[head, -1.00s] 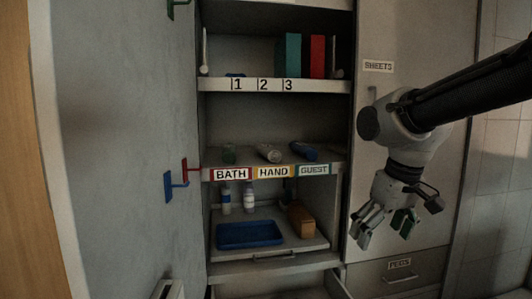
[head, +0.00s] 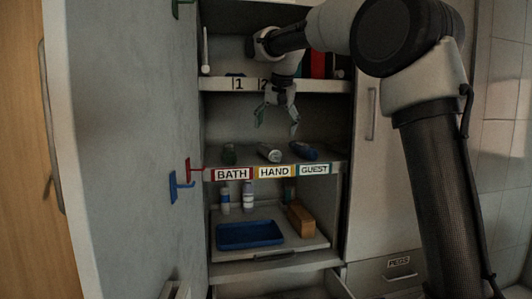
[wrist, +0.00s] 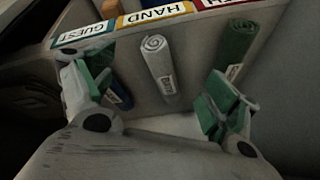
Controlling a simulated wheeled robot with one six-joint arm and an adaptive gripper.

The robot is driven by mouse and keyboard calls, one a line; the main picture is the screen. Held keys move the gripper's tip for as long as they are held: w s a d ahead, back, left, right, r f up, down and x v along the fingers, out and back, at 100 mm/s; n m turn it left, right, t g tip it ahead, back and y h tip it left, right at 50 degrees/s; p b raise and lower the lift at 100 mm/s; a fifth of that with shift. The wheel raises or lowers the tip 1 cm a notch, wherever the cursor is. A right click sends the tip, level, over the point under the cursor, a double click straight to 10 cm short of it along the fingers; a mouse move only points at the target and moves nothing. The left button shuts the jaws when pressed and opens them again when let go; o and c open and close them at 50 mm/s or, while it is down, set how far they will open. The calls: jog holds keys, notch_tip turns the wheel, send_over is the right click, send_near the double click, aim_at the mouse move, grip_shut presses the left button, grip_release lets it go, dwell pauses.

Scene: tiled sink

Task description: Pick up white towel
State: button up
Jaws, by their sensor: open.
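The white towel (head: 269,153) is a small roll lying on the middle shelf, behind the HAND label. In the wrist view the rolled white towel (wrist: 158,62) lies centred between my fingers, with small lettering on its side. My gripper (head: 276,123) is open and empty, pointing down above the middle shelf over the towel. In the wrist view my gripper (wrist: 158,98) shows its two green-padded fingers spread wide, one on each side of the towel and apart from it.
A green roll (head: 229,153) and a blue roll (head: 305,150) flank the towel closely. The shelf with number labels (head: 225,84) is above, near my arm. Below are bottles (head: 248,196), a blue tray (head: 250,235) and a brown box (head: 301,219). The open cabinet door (head: 120,150) stands left.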

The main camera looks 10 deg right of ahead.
aim_at(272, 149)
jog(key=x, duration=1)
jog(key=shift+w+a+f, duration=0.1)
jog(key=shift+w, duration=0.1)
jog(key=c, duration=1.2)
